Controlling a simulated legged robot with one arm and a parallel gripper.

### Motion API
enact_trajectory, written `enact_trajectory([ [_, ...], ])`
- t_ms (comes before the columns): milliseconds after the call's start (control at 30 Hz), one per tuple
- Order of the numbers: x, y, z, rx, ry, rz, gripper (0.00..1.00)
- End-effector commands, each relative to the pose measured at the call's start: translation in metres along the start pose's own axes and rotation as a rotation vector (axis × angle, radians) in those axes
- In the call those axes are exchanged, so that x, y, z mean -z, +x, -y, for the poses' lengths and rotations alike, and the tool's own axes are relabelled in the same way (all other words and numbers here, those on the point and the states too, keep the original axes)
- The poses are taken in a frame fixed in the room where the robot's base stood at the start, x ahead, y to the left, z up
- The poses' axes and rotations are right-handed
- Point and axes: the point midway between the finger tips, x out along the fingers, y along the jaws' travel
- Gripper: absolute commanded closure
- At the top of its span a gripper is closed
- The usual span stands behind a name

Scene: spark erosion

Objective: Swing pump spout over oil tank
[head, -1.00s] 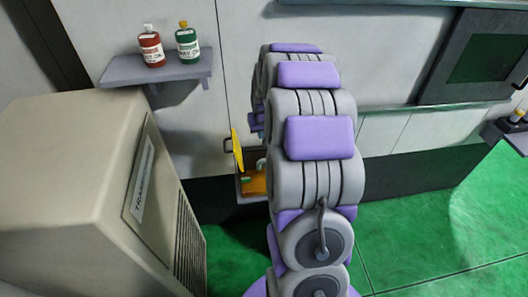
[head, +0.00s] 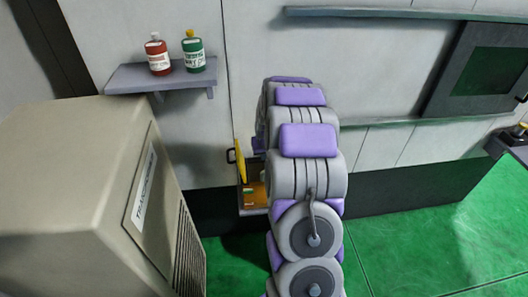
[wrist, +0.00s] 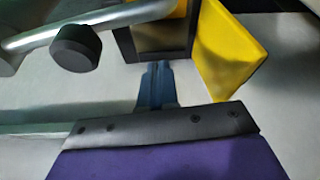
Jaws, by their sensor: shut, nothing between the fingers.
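My gripper (wrist: 157,68) shows in the wrist view as two blue fingers shut together, with nothing between them. A silver tube (wrist: 130,14) with a black knob (wrist: 76,47) crosses the upper left, above the fingers; it may be the pump spout. Just beyond the fingertips is a dark square-framed opening (wrist: 160,38); I cannot tell if it belongs to the oil tank. I cannot tell whether the fingers touch the tube or frame. In the head view my own arm hides the gripper and most of this spot.
A yellow panel (wrist: 228,45) stands right of the fingers; a yellow panel also shows in the head view (head: 240,162), above an orange-floored recess (head: 256,194). A beige cabinet (head: 75,170) fills the left. A shelf (head: 125,80) holds red (head: 157,57) and green (head: 193,53) bottles. Green floor (head: 430,245) is clear at right.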

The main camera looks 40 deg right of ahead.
Motion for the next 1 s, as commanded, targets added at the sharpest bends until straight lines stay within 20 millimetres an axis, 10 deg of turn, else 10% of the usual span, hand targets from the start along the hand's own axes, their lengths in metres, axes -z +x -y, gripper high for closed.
enact_trajectory([
  [433,-0.041,-0.003,0.006,-0.006,-0.001,0.000,1.00],
  [1000,-0.045,-0.004,0.001,0.010,-0.023,0.002,1.00],
])
